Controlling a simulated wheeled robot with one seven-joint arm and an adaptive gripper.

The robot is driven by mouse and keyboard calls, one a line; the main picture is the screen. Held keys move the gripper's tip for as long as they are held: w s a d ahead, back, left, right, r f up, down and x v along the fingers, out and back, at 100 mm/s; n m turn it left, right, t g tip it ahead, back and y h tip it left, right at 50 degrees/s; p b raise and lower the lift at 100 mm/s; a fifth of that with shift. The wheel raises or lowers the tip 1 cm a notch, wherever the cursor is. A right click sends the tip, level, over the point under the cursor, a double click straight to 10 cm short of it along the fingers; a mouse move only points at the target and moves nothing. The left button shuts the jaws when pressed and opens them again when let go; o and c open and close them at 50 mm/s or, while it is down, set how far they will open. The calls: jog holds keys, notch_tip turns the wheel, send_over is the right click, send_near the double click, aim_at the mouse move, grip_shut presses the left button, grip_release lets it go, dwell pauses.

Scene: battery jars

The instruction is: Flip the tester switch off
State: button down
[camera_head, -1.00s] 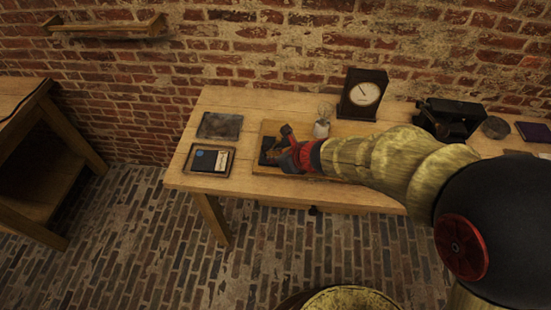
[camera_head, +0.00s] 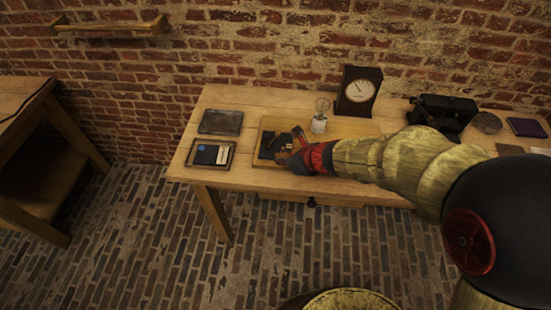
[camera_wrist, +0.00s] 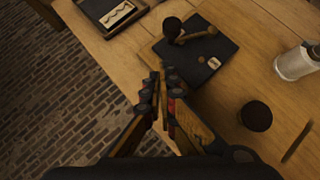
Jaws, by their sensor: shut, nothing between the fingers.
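The tester is a wooden board (camera_head: 349,127) on the bench, with a dark switch plate (camera_head: 268,148) at its left end. In the wrist view the plate (camera_wrist: 222,52) carries a brass lever (camera_wrist: 196,35) with a black ball knob (camera_wrist: 172,27) at its left end. The lever lies low across the plate; I cannot tell whether it is on or off. My gripper (camera_wrist: 165,78) is shut and empty, its tips near the plate's front left edge and apart from the lever. It also shows in the head view (camera_head: 294,150). A small lamp (camera_head: 320,122) stands on the board.
A dark round piece (camera_wrist: 255,115) sits right of my fingers. A framed card (camera_head: 211,154) and a grey slab (camera_head: 221,122) lie left of the board. A dial clock (camera_head: 358,91) and a black device (camera_head: 444,117) stand behind.

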jog(key=p+v, duration=0.3)
jog(key=v, duration=0.5)
jog(key=shift+r, duration=0.3)
jog(key=shift+s+a, duration=0.1)
jog(key=s+d+r+n+g+h, duration=0.1)
jog(key=s+d+r+n+g, duration=0.1)
jog(key=s+n, duration=0.55)
jog(key=s+d+r+n+g, duration=0.15)
jog(key=s+n, duration=0.35)
jog(key=n, duration=0.6)
jog(key=s+d+r+n+t+h, duration=0.1)
jog(key=s+d+r+n+h, duration=0.1)
jog(key=d+r, duration=0.5)
jog(key=s+d+r+n+t+h, duration=0.2)
jog(key=s+d+r+n+h, duration=0.1)
jog(key=d+r+n, duration=0.3)
jog(key=shift+s+d+r+h, duration=0.3)
jog(key=shift+s+d+r, duration=0.1)
jog(key=shift+d, duration=0.35)
